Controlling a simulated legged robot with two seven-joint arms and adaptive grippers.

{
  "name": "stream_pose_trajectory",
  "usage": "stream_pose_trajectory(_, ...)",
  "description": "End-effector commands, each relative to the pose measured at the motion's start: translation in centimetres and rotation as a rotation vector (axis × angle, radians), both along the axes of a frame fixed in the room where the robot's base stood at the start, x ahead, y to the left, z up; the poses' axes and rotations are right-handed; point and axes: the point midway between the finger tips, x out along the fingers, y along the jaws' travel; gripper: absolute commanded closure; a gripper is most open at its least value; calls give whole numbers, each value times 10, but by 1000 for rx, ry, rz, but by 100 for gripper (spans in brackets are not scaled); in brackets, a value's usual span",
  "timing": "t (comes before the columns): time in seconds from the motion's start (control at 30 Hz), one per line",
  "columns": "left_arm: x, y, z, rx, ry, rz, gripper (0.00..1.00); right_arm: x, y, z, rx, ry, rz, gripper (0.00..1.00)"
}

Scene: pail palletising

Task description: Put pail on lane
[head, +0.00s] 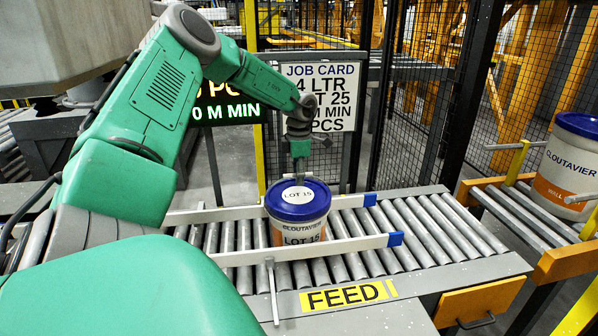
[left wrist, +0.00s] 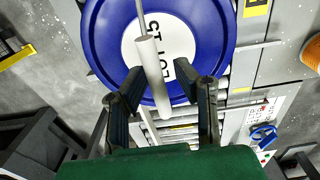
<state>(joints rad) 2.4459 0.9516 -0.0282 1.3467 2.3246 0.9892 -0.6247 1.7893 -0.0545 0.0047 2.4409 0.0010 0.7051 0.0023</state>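A white and orange pail (head: 297,228) with a blue lid stands upright on the feed roller lane (head: 430,228), between two white guide rails. Its lid label and front both read LOT 15. My left gripper (head: 299,170) points down just above the lid. In the left wrist view, the blue lid (left wrist: 108,45) fills the upper middle. The pail's pale handle grip (left wrist: 151,65) lies between my two black fingers (left wrist: 159,70). The fingers are apart, and I see no closed hold on the grip. My right gripper is in neither view.
Another pail (head: 570,165), marked CLOUTAVIER, stands on a second roller lane (head: 525,218) at the right. A job card (head: 318,95) and a lit display (head: 235,105) stand behind the feed lane. Mesh fencing (head: 420,120) stands behind. The rollers right of the pail are clear.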

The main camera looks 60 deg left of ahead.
Motion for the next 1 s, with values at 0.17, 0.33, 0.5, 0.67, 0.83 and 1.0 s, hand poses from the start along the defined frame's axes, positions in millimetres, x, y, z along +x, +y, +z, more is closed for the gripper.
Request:
stream_pose_trajectory(0.17,1,1,3,-1,-2,0,74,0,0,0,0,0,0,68)
stream_pose_trajectory(0.33,1,2,27,-1,-6,0,74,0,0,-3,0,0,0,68)
stream_pose_trajectory(0.5,1,1,64,-1,-7,0,74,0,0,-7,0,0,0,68)
stream_pose_trajectory(0.67,1,0,95,0,-5,1,74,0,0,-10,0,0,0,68)
stream_pose_trajectory(0.83,1,0,115,0,-2,1,74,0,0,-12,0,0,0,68)
stream_pose_trajectory(1.0,0,0,120,0,-1,0,74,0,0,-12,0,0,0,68)
